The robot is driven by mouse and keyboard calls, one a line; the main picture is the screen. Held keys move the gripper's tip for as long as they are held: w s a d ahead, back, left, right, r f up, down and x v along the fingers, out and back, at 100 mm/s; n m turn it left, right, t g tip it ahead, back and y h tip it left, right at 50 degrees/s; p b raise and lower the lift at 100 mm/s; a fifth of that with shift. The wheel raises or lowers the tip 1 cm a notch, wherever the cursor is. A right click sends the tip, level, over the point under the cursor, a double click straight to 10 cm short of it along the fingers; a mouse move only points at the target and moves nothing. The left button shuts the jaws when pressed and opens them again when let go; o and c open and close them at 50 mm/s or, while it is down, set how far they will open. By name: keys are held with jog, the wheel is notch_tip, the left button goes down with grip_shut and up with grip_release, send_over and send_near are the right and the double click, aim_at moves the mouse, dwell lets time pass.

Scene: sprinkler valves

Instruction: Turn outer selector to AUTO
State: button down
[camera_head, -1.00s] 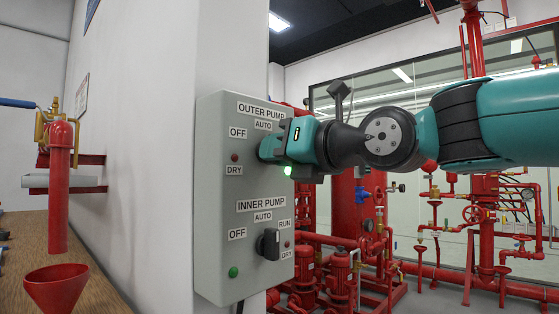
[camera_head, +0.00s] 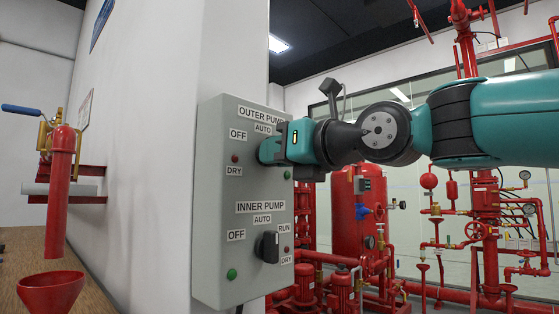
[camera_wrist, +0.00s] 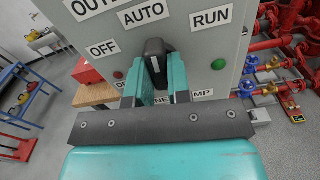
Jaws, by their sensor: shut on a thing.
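The outer selector (camera_wrist: 155,48) is a black knob on the grey panel. In the wrist view it stands nearly upright below the AUTO label (camera_wrist: 143,12), between the OFF label (camera_wrist: 103,48) and the RUN label (camera_wrist: 211,19). My gripper (camera_wrist: 160,78) is shut on it, with one teal finger on each side. In the head view my gripper (camera_head: 268,150) reaches the panel from the right and hides this knob and its RUN label. The green lamp (camera_head: 287,174) beside it looks dim.
The grey control panel (camera_head: 212,200) is on a white wall. A red funnel (camera_head: 50,292) and a red pipe (camera_head: 58,190) are at the left. Red pumps and piping fill the right background.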

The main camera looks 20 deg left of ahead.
jog(key=shift+n+b, duration=1)
jog(key=shift+b, duration=3.1)
jog(key=c, duration=1)
grip_release()
jog(key=shift+d, duration=0.1)
jog(key=b+v, duration=0.4)
jog(key=v, duration=0.2)
jog(key=shift+f, duration=0.1)
